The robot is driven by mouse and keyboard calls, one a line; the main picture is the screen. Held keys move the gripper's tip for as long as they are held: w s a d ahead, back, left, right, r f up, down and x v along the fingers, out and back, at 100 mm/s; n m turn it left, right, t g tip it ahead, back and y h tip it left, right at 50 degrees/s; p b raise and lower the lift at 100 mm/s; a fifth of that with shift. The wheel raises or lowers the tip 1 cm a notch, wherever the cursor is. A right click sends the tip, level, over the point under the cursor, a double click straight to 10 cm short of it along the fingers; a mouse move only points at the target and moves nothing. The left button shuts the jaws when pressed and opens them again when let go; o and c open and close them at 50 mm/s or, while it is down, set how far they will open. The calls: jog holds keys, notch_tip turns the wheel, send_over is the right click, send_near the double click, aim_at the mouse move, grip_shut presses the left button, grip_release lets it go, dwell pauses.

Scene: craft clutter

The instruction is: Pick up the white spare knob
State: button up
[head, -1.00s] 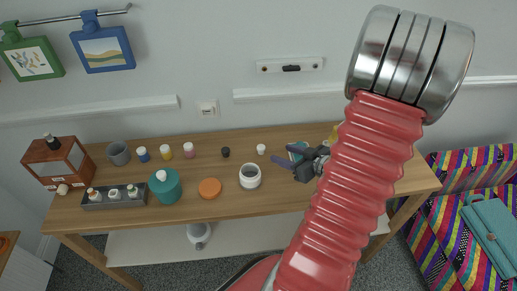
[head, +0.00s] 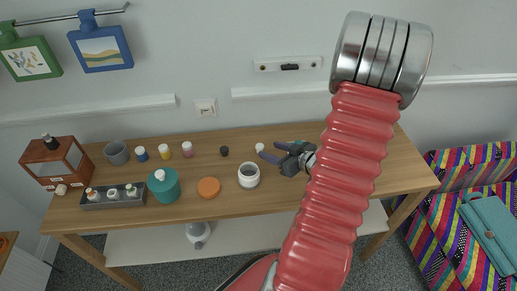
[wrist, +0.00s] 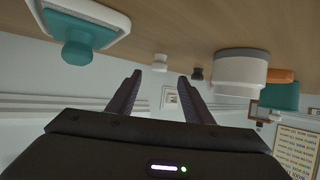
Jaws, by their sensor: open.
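The white spare knob (head: 259,147) stands on the wooden table, toward the back and right of the small black knob (head: 224,151). My gripper (head: 270,150) is open and empty, reaching in from the right with its purple fingers spread close to the white knob. In the wrist view, which is upside down, the white knob (wrist: 160,62) shows ahead, between the lines of the two fingers (wrist: 160,77). A gap seems to be left between fingertips and knob. The black knob (wrist: 197,73) is to its right there.
A white jar (head: 248,181) stands just in front of the white knob, beside an orange disc (head: 208,187). A teal-knobbed object (wrist: 77,52) is near my gripper's side. Several small bottles, a teal pot (head: 163,191) and a grey cup (head: 117,153) stand farther left.

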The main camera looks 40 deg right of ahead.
aim_at(260, 145)
jog(key=shift+x, duration=1.45)
jog(key=shift+w, duration=0.1)
jog(key=shift+x, duration=2.5)
jog(key=shift+c, duration=0.7)
jog(key=c, duration=1)
jog(key=shift+o, duration=0.2)
jog(key=shift+d+r, duration=0.1)
jog(key=shift+r, duration=0.1)
jog(key=shift+r, duration=4.8)
